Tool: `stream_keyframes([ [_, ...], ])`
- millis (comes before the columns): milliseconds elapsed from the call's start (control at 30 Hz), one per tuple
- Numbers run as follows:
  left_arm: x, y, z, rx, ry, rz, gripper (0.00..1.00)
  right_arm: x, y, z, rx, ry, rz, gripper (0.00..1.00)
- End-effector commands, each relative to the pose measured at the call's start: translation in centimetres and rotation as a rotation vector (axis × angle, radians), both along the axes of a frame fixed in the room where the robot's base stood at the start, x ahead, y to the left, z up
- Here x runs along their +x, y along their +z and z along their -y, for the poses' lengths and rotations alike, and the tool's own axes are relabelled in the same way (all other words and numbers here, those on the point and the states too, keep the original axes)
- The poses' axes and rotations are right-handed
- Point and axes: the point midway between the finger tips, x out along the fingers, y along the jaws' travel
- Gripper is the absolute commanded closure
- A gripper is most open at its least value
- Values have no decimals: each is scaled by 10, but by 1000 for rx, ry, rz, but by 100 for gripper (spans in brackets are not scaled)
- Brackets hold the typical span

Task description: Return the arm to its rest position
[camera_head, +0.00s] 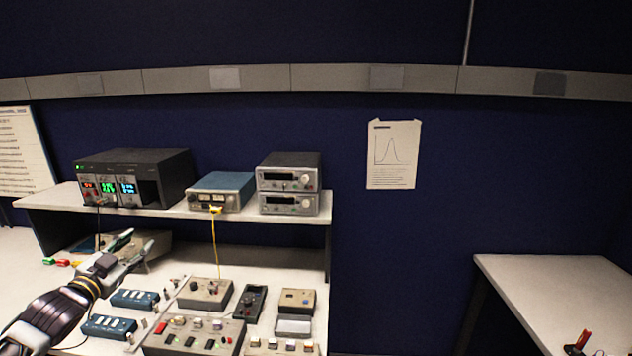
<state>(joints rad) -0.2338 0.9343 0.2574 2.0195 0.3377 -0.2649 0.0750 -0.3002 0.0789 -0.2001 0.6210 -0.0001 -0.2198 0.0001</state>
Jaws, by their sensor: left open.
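My left arm comes in from the lower left of the head view. Its gripper (137,247) is open, with the fingers pointing up and to the right. It is over the left part of the white bench (20,262), in front of the shelf. I see nothing held between the fingers. My right gripper is not in view.
A white shelf (240,214) carries a black power supply (150,178), a blue-topped instrument (222,190) and two stacked grey units (288,184). Control boxes (205,293) and small modules crowd the bench below. Another white table (545,285) stands at right, beyond a gap.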

Motion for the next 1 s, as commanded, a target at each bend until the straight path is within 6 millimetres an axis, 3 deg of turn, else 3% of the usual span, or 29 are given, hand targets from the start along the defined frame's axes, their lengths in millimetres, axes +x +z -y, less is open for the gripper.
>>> stream_keyframes([
  [167, 0, -3, 1, -2, 1, -5, 56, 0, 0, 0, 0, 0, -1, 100],
  [600, -10, -46, 14, -28, 32, -101, 56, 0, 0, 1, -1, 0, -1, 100],
  [833, -23, -89, 29, -53, 61, -201, 56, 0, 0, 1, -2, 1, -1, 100],
  [1000, -44, -136, 51, -86, 93, -321, 56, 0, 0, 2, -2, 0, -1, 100],
])
